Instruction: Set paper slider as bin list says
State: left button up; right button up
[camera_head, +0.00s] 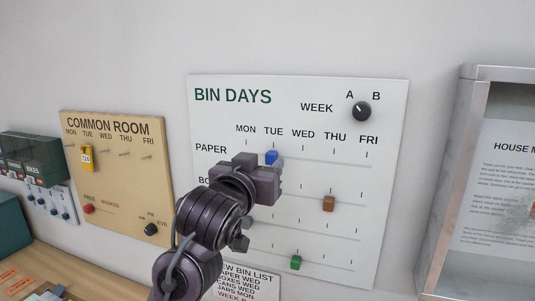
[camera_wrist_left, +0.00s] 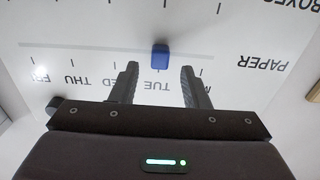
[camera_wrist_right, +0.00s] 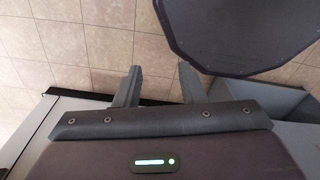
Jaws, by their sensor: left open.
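The blue paper slider (camera_head: 271,157) sits under TUE on the top track of the white BIN DAYS board (camera_head: 395,180). The bin list (camera_head: 262,282), below the board, reads PAPER WED; its left edge is hidden by my left arm. My left gripper (camera_wrist_left: 159,75) is open in front of the board. In the left wrist view the blue slider (camera_wrist_left: 160,56) lies just beyond and between the fingertips, not gripped. In the head view the gripper's body hides its fingers and part of the board. My right gripper (camera_wrist_right: 160,72) is open and empty, over a tiled floor.
A brown slider (camera_head: 328,203) and a green slider (camera_head: 296,262) stand on lower tracks. The week knob (camera_head: 361,111) is at the board's upper right. The COMMON ROOM board (camera_head: 120,180) hangs left; a metal-framed notice case (camera_head: 480,90) stands right.

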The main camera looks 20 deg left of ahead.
aim_at(270, 159)
pick_arm(q)
jog(key=w, duration=0.3)
jog(key=shift+d+p, duration=0.1)
jog(key=shift+p, duration=0.25)
jog(key=shift+f, duration=0.1)
jog(key=shift+s, duration=0.1)
pick_arm(e)
jog(key=shift+w+a+r, duration=0.1)
jog(key=shift+w+r, duration=0.25)
jog(key=shift+w, duration=0.25)
jog(key=shift+w+a+r, duration=0.1)
jog(key=shift+w+r, duration=0.2)
jog(key=shift+w, duration=0.3)
pick_arm(q)
grip_shut()
pick_arm(e)
jog(key=shift+s+d, duration=0.3)
jog(key=shift+s, duration=0.1)
jog(key=shift+f, duration=0.1)
